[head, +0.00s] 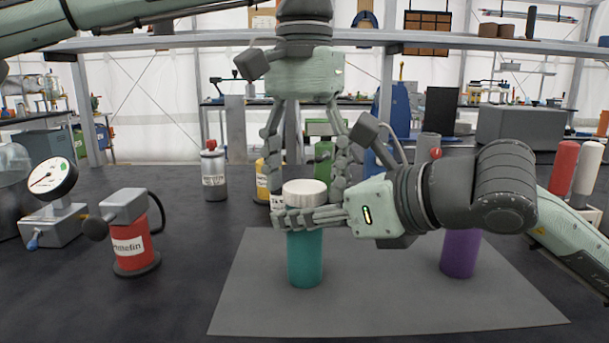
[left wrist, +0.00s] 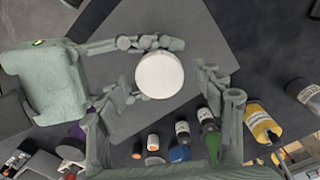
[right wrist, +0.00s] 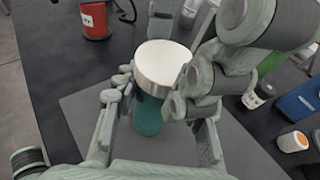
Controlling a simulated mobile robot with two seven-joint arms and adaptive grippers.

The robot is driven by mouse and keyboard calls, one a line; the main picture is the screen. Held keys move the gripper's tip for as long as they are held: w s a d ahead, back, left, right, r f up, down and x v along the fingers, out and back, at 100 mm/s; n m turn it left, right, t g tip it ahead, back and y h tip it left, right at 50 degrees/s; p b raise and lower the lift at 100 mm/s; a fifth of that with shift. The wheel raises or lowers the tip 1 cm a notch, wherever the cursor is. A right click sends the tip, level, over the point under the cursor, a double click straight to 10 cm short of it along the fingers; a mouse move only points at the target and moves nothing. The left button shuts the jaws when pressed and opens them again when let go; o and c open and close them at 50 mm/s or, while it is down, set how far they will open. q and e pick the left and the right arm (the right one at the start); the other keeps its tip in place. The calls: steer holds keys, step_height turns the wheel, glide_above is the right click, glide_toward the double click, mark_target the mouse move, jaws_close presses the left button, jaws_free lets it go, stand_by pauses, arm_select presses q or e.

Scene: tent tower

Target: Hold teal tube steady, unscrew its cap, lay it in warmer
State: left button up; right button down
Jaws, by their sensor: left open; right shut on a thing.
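The teal tube (head: 305,262) stands upright on the grey mat (head: 400,300), with a wide white cap (head: 304,188) on top. My right gripper (head: 285,218) comes in from the right and is shut around the tube just below the cap. In the right wrist view the cap (right wrist: 161,63) shows above its fingers and the teal body (right wrist: 147,115) between them. My left gripper (head: 308,182) points straight down and is open, its fingers on either side of the cap. In the left wrist view there is a gap between the cap (left wrist: 160,75) and the right-hand finger. I cannot make out which thing is the warmer.
A purple tube (head: 461,252) stands on the mat to the right, behind my right arm. A red labelled canister (head: 132,247) and a gauge device (head: 52,205) stand at left. A grey bottle (head: 213,172) and several other bottles stand behind. The front of the mat is clear.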

mark_target(305, 186)
arm_select(q)
step_height(305, 186, up, 4)
steer(key=shift+r, duration=0.2)
step_height(305, 186, up, 4)
steer(key=shift+d+f+n, duration=0.1)
steer(key=shift+n, duration=0.4)
steer(key=shift+c, duration=0.4)
steer(key=shift+f, duration=3.85)
